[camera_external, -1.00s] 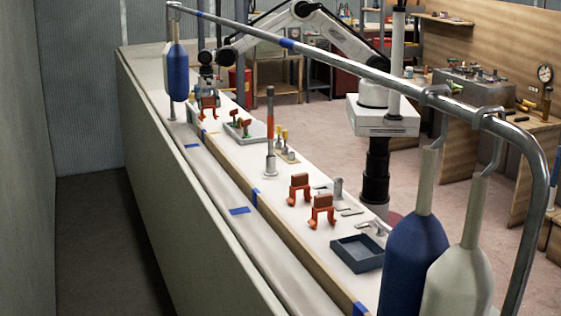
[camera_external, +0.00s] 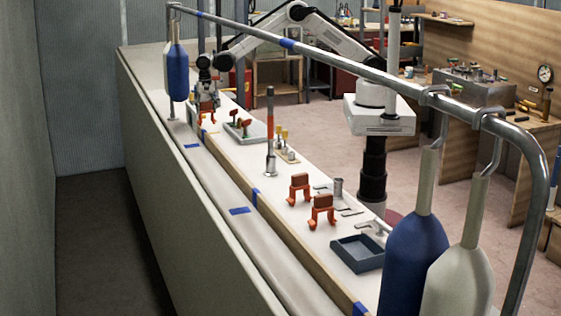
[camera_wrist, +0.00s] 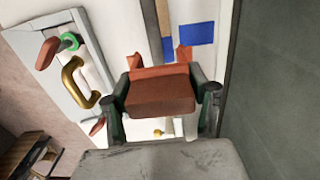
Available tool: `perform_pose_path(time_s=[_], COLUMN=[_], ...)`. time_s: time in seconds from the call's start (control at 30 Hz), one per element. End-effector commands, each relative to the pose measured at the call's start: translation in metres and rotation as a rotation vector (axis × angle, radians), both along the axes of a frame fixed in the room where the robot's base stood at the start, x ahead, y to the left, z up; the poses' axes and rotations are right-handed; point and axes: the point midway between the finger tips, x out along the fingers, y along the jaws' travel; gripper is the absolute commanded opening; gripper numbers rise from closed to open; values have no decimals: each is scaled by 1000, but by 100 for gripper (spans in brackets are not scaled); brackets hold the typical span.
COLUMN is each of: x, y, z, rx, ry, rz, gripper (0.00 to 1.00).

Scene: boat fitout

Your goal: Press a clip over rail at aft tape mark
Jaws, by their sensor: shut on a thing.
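My gripper (camera_wrist: 160,100) is shut on an orange-red clip with a brown block top (camera_wrist: 158,82), held between its two fingers in the wrist view. In the external view, my gripper (camera_external: 207,88) is at the far end of the white bench top, and the clip (camera_external: 208,106) shows partly below it. Two similar clips stand nearer, one (camera_external: 299,187) and another (camera_external: 321,210). The metal rail (camera_external: 340,66) runs above the bench, with blue tape marks at its middle (camera_external: 287,43) and far end (camera_external: 199,15).
A blue fender (camera_external: 177,72) hangs at the far end; blue (camera_external: 412,255) and cream (camera_external: 465,270) fenders hang near. A grey tray (camera_external: 245,132) with red-handled items, an orange-banded post (camera_external: 270,130) and a dark tray (camera_external: 357,254) stand on the bench. More blue tape (camera_external: 239,211) lies along its edge.

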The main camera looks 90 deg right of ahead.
Motion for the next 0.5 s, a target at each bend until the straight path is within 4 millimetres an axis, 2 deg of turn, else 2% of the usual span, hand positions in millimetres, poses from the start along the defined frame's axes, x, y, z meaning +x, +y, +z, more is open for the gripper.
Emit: perform_pose_path(time_s=[0.5], x=[0], y=[0], z=[-29], rx=[0], ry=[0], rz=[0], gripper=[22])
